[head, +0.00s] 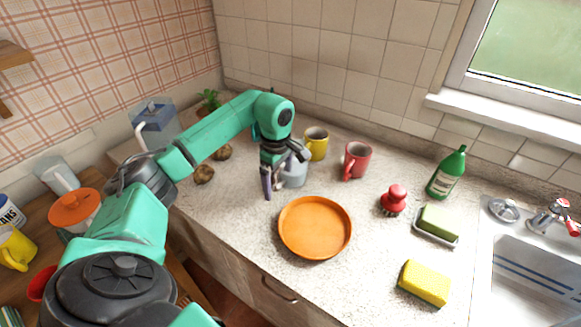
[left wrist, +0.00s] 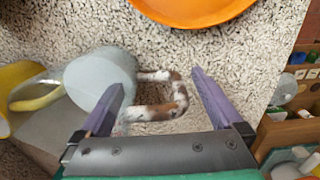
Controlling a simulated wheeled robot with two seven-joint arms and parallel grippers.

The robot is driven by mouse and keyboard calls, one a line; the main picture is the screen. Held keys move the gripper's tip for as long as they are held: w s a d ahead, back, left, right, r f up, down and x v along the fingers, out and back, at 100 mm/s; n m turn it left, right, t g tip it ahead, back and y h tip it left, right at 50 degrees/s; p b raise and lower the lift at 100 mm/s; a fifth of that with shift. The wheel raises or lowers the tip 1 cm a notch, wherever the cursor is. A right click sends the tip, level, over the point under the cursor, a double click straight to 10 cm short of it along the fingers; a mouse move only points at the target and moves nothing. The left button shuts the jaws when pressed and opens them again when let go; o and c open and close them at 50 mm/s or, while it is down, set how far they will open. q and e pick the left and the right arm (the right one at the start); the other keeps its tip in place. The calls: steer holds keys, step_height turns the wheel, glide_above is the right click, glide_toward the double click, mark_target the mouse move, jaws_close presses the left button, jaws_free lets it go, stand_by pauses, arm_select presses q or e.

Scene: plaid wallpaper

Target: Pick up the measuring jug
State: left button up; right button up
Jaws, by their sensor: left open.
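The measuring jug appears to be the pale grey-blue jug (head: 295,174) on the speckled counter, partly hidden behind my left gripper (head: 274,190). In the left wrist view its round body (left wrist: 98,75) is at the left, and its mottled white-and-brown handle (left wrist: 160,111) reaches right, between the fingers. My left gripper (left wrist: 160,88) is open, its two purple fingers on either side of the handle. I cannot tell whether either finger touches it. My right gripper is not in view.
An orange dish (head: 316,227) lies close in front of the jug. A yellow mug (head: 316,146) and a red mug (head: 357,160) stand behind.

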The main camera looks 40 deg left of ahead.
arm_select(q)
jaws_close()
steer(key=shift+r, duration=0.2)
steer(key=shift+w+r, duration=0.1)
steer(key=shift+r, duration=0.4)
step_height(320, 180, up, 8)
steer(key=shift+f+b, duration=0.1)
steer(key=shift+b, duration=0.4)
step_height(320, 180, up, 11)
steer(key=p, duration=0.5)
